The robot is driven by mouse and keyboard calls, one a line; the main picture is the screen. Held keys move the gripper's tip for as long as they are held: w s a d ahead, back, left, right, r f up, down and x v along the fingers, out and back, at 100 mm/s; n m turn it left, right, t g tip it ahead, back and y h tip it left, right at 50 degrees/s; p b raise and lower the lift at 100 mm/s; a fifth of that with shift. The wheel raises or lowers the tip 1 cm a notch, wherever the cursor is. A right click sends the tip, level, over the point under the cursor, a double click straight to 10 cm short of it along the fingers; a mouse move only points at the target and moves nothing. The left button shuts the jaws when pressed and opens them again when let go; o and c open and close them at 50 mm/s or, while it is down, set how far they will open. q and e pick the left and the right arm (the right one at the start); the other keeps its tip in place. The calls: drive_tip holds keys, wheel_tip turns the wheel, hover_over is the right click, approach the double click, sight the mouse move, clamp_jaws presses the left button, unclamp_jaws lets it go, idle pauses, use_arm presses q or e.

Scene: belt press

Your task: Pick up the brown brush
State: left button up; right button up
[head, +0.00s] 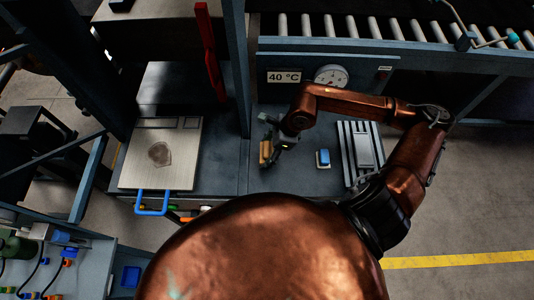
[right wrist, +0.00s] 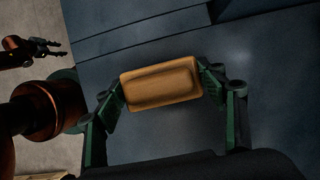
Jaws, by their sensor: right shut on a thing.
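The brown brush (right wrist: 161,83) is a wooden block with rounded edges and a shallow recess in its face. My right gripper (right wrist: 163,86) is shut on it, with one finger pad at each short end. In the head view the brush (head: 265,153) shows at the left side of my right gripper (head: 274,147), over the dark worktop. I cannot tell how far it is above the surface. Its underside is hidden. My left gripper (right wrist: 52,47) shows at the upper left of the right wrist view, apart from the brush, with its fingers spread and empty.
A blue-and-white item (head: 323,158) and a ribbed metal plate (head: 361,152) lie right of the brush. A pale platen (head: 185,180) with a blue handle (head: 152,205) is to the left. Behind stand a dial gauge (head: 331,76) and roller conveyor (head: 380,27).

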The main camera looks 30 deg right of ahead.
drive_tip(key=s+a+r+p, duration=0.7)
drive_tip(key=s+r+p, duration=0.3)
drive_tip(key=s+p, duration=0.2)
drive_tip(key=shift+a+p, duration=0.2)
drive_tip(key=shift+p, duration=0.3)
drive_tip(key=o, duration=0.7)
drive_tip(key=shift+c, duration=0.2)
drive_tip(key=c, duration=0.4)
drive_tip(key=shift+f, duration=0.1)
drive_tip(key=shift+c, duration=0.2)
